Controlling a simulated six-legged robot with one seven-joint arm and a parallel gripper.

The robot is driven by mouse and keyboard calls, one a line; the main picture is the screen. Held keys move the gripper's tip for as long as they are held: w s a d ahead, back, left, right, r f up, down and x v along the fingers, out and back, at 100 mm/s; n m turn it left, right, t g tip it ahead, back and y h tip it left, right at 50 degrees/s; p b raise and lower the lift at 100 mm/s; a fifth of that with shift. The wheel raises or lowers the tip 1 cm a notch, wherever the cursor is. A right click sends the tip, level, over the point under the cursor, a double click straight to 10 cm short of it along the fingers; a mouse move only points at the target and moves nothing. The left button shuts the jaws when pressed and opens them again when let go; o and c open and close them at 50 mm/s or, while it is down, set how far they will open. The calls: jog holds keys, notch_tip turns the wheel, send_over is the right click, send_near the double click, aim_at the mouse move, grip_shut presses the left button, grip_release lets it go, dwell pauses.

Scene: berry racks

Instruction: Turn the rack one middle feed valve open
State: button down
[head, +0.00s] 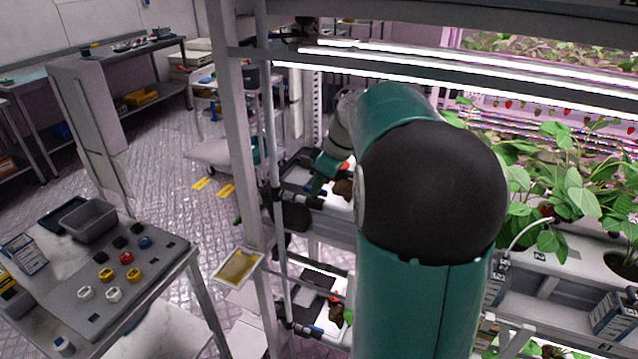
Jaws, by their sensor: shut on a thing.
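My teal gripper (316,187) is at the middle level of the near rack, just right of its upright post, seen past my large arm link. Its fingers are small and point down at the black feed fitting there. It is shut on the middle feed valve, whose handle is mostly hidden by the fingers. The black fitting (281,196) sits on a pale vertical feed pipe (269,150). How far the handle is turned cannot be told. A similar lower black fitting (287,326) shows below.
My arm covers the middle of the view. Leafy plants (560,180) fill the rack at right under bright lamps. A bench (165,275) with a grey bin (92,222) and several coloured knobs stands at left. A yellow card (238,268) is by the post. Open floor lies behind.

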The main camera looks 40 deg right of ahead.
dwell(0.3)
jog(key=c, duration=1.4)
grip_release()
jog(key=shift+c, duration=0.2)
jog(key=shift+s+d+r, duration=0.15)
jog(key=shift+r, duration=0.4)
jog(key=shift+s+d+r, duration=0.5)
jog(key=shift+s+r, duration=0.35)
jog(key=shift+r, duration=0.05)
jog(key=s+d, duration=0.5)
jog(key=s, duration=0.4)
jog(key=shift+s+d, duration=0.15)
jog(key=shift+d, duration=0.1)
